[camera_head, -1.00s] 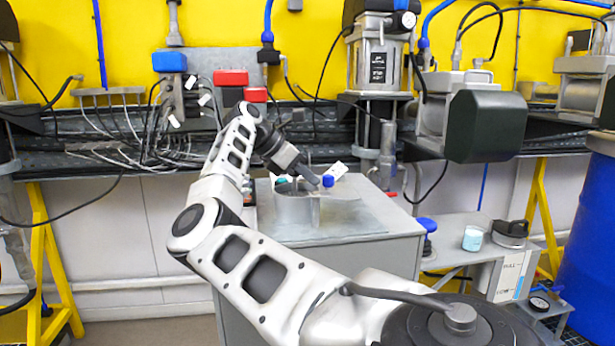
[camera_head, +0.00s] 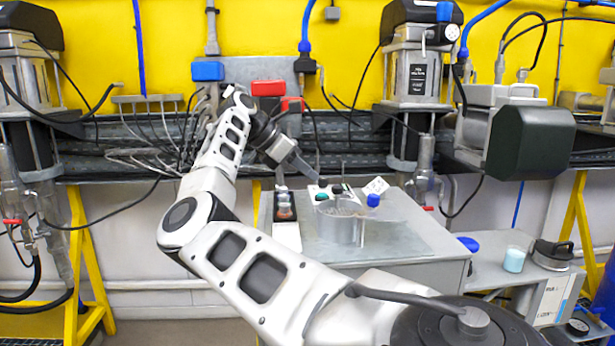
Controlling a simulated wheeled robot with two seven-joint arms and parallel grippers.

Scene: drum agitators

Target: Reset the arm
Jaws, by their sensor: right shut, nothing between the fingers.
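My right arm comes in from the bottom right and bends at an elbow left of the middle. Its forearm rises toward the machines at the back. My right gripper (camera_head: 312,171) is shut and empty. Its fingertips point down and to the right, above the grey bench (camera_head: 400,262), close to the near-clear round container (camera_head: 340,225) as seen in the picture. I cannot tell the height between them. My left gripper is not in view.
Small vials (camera_head: 284,208) stand at the bench's left. A blue-capped item (camera_head: 373,200) and a white tag (camera_head: 376,185) are behind the container. A dark green motor housing (camera_head: 530,142) overhangs at right. A light-blue cup (camera_head: 514,260) stands on the lower right shelf.

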